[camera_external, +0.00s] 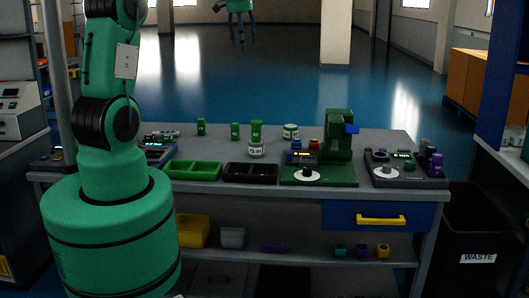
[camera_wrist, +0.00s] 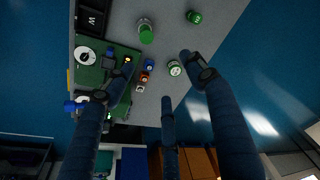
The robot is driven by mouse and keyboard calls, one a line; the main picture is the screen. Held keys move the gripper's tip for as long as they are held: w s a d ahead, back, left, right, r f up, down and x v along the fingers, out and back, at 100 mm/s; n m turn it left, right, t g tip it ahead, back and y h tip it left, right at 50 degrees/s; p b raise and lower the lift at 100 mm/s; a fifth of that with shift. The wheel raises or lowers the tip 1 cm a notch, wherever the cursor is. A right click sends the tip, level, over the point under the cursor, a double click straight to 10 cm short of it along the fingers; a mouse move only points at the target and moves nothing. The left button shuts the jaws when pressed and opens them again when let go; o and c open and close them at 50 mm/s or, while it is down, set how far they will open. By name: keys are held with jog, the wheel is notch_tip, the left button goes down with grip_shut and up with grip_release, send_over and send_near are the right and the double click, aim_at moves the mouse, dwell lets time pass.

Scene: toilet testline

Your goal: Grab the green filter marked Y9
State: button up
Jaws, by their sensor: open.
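Several small green cylinders stand upright on the grey bench. In the external view, one green cylinder (camera_external: 201,127) is at the left and another green cylinder (camera_external: 235,131) is beside it. A third green cylinder (camera_external: 256,132) stands on a grey labelled holder (camera_external: 256,151). A white-banded, green-topped can (camera_external: 291,131) is farther right. The wrist view shows a loose green cylinder (camera_wrist: 194,17), the holder's green cylinder (camera_wrist: 146,34) and the can (camera_wrist: 174,68). I cannot read a Y9 mark. My three-fingered gripper (camera_external: 241,42) hangs open and empty, high above the far side of the bench; its blue fingers (camera_wrist: 160,76) are spread.
A green tray (camera_external: 194,171) and a black tray (camera_external: 250,172) lie at the front. A green press (camera_external: 338,135) and a dial device (camera_external: 404,168) stand right. Small blue (camera_wrist: 149,65) and orange (camera_wrist: 144,76) parts lie near the press. Air around the gripper looks clear.

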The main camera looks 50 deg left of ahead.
jog(key=w+a+f+n+p, duration=0.1)
jog(key=w+a+f, duration=0.15)
jog(key=a, duration=0.35)
jog(key=w+a+f, duration=0.1)
jog(key=a+f, duration=0.3)
jog(key=a, duration=0.2)
jog(key=n+g+h+p, duration=0.1)
jog(key=n+g+p, duration=0.1)
jog(key=p, duration=0.1)
send_over(201, 119)
notch_tip(201, 119, down, 23)
jog(key=shift+w+a, duration=0.2)
jog(key=shift+a, duration=0.1)
jog(key=shift+f, duration=0.15)
jog(key=shift+f, duration=4.1)
jog(key=shift+f, duration=0.1)
jog(key=shift+f, duration=2.5)
